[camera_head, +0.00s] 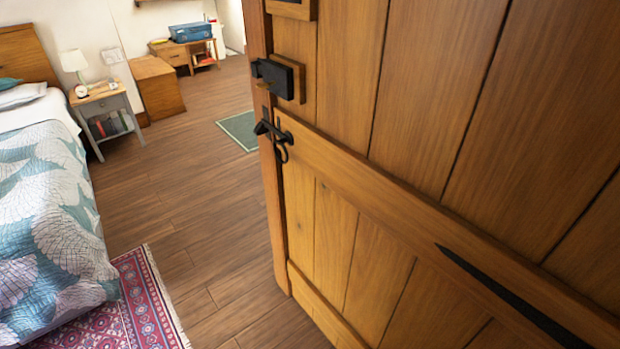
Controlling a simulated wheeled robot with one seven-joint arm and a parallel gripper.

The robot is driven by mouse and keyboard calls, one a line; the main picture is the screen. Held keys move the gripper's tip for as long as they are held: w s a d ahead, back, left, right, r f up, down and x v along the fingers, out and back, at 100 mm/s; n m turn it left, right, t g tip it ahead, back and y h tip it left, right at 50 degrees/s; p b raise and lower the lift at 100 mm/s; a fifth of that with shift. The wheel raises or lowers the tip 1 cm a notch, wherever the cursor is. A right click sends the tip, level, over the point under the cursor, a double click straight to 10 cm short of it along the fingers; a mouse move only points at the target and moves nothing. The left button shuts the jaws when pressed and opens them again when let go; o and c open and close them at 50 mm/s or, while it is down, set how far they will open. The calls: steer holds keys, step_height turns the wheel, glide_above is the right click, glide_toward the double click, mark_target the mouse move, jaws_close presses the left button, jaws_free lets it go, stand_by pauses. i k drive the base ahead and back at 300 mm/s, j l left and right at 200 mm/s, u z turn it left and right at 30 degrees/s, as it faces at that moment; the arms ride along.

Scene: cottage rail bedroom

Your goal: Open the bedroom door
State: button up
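The wooden bedroom door (420,110) fills the right side of the head view, close to me. It is made of vertical planks with cross rails. It stands ajar, with the bedroom floor visible past its left edge. A black lock box (278,75) is mounted near that edge. Below it is a black thumb latch with a ring handle (274,136). A black strap hinge (510,297) runs along the lower rail at the right. My gripper is not in view.
A bed (50,200) stands at the left with a red patterned rug (140,300) beside it. A nightstand (103,100) and wooden chest (158,85) are behind. A green mat (239,129) lies past the door edge. The wood floor (185,200) between bed and door is clear.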

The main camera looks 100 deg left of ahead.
mark_target(451, 172)
steer(key=u, duration=1.85)
steer(key=i+l+u, duration=0.3)
steer(key=i+l, duration=0.05)
